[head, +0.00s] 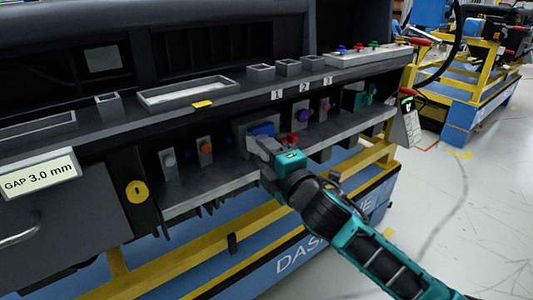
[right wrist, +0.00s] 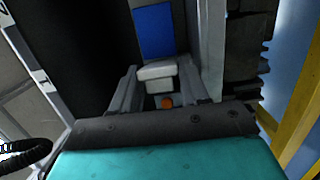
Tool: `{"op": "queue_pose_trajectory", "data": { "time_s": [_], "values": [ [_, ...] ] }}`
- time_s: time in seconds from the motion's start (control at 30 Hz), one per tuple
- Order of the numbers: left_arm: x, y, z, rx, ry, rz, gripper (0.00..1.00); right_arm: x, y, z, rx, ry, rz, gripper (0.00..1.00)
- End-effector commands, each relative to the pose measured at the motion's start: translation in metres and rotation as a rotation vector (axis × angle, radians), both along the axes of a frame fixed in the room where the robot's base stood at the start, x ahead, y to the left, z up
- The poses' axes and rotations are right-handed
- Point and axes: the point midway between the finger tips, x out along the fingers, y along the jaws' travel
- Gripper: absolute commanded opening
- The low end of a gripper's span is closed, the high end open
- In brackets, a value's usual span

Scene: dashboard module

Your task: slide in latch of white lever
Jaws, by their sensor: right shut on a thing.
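The white lever (right wrist: 157,71) shows in the right wrist view as a pale block below a blue panel (right wrist: 154,30). In the head view the blue panel (head: 263,130) sits on the middle of the dashboard's lower shelf, and the lever there is largely hidden by my gripper. My right gripper (head: 259,145) is at this unit, its two grey fingers on either side of the lever. It is shut on the lever. Whether the latch is in or out cannot be made out. My left gripper is not in view.
An orange-switch block (head: 205,150) and a grey-knob block (head: 169,163) stand left on the shelf (head: 210,190). A red knob (head: 292,138) and a purple part (head: 303,115) are close on the right. Open trays (head: 190,93) line the upper ledge. Free floor lies right.

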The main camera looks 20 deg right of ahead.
Motion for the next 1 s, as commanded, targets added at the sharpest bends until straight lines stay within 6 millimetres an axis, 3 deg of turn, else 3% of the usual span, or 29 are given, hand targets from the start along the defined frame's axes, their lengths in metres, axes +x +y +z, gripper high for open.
{"op": "queue_pose_trajectory", "data": {
  "time_s": [0.43, 0.87, 0.9, 1.0],
  "values": [
    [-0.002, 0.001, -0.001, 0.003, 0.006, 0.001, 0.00, -0.003, 0.014, -0.001, 0.005, 0.003, -0.221, 0.14],
    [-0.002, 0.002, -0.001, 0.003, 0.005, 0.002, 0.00, -0.004, 0.015, 0.000, 0.001, 0.002, -0.253, 0.14],
    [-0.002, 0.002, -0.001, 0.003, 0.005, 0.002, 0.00, -0.004, 0.015, 0.000, 0.001, 0.002, -0.253, 0.48],
    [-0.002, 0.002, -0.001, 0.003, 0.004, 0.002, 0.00, -0.004, 0.015, 0.000, 0.001, 0.002, -0.252, 0.53]
  ]
}}
